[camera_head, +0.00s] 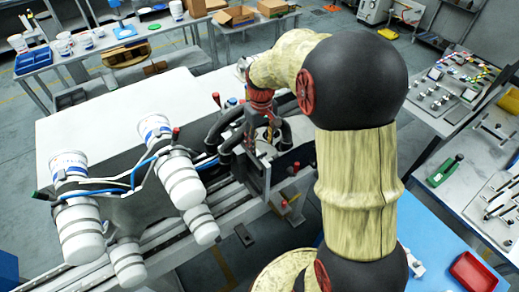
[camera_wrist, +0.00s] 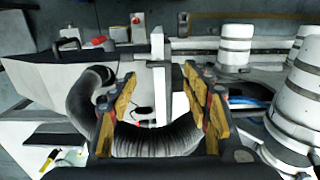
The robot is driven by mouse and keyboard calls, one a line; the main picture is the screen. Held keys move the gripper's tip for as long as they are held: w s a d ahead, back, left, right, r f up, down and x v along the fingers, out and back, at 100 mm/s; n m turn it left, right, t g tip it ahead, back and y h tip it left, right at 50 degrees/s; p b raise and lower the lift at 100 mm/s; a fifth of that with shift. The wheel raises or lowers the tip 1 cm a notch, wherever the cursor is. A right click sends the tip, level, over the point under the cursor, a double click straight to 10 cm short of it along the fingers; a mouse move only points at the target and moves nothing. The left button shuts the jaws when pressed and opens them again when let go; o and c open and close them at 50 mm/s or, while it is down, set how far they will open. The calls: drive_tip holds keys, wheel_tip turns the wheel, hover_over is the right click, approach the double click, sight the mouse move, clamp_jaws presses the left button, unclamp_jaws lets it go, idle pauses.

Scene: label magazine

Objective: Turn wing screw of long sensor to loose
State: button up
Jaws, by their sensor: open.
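My gripper (camera_wrist: 163,108) is open in the wrist view, with its two yellow-padded fingers apart and nothing clamped between them. A pale upright bar (camera_wrist: 159,72) with a short crosspiece stands beyond and between the fingers; it may be the long sensor, but I cannot be sure. I cannot make out its wing screw. A small red tip shows low between the fingers. In the head view my gripper (camera_head: 266,128) points down over the machine, partly hidden by my arm and black hoses.
A thick ribbed black hose (camera_wrist: 155,138) curves around below the fingers. White cylinders (camera_wrist: 296,105) stand at the right in the wrist view. In the head view, the white machine top (camera_head: 95,112) lies left of my arm, and a red tray (camera_head: 473,272) sits on a blue surface.

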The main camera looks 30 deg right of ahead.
sight(262, 154)
drive_tip(key=f, duration=0.3)
drive_tip(key=shift+s+d+f, duration=0.15)
drive_tip(key=shift+s+f, duration=0.1)
drive_tip(key=shift+s, duration=0.05)
drive_tip(key=shift+w+f, duration=0.15)
drive_tip(key=shift+f, duration=0.55)
drive_tip(key=shift+c, duration=1.4)
drive_tip(key=c, duration=0.8)
drive_tip(key=shift+c, duration=0.2)
